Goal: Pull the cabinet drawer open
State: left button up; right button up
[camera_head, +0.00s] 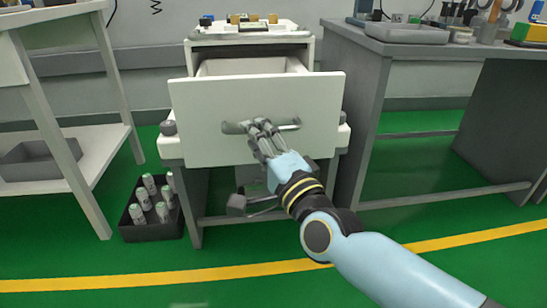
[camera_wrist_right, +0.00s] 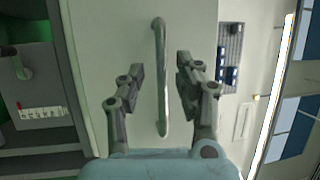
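The white cabinet drawer (camera_head: 205,100) stands out from its cabinet (camera_head: 198,52), with its inside showing above the front panel. A grey bar handle (camera_head: 288,127) runs across the panel. My right gripper (camera_head: 254,127) is at the left-centre part of the handle. In the right wrist view, the handle (camera_wrist_right: 162,80) lies between the two parted fingers of the gripper (camera_wrist_right: 160,72), with a gap on each side. The gripper is open, and no grip on the bar shows. My left gripper is not in view.
A grey workbench (camera_head: 345,45) stands close on the right. A white table (camera_head: 100,165) is at the left. A black crate of several cylinders (camera_head: 150,230) sits on the floor at the lower left. Green floor is clear in front.

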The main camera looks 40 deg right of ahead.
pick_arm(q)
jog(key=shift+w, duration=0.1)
pick_arm(e)
jog(key=v, duration=0.9)
jog(key=shift+s, duration=0.25)
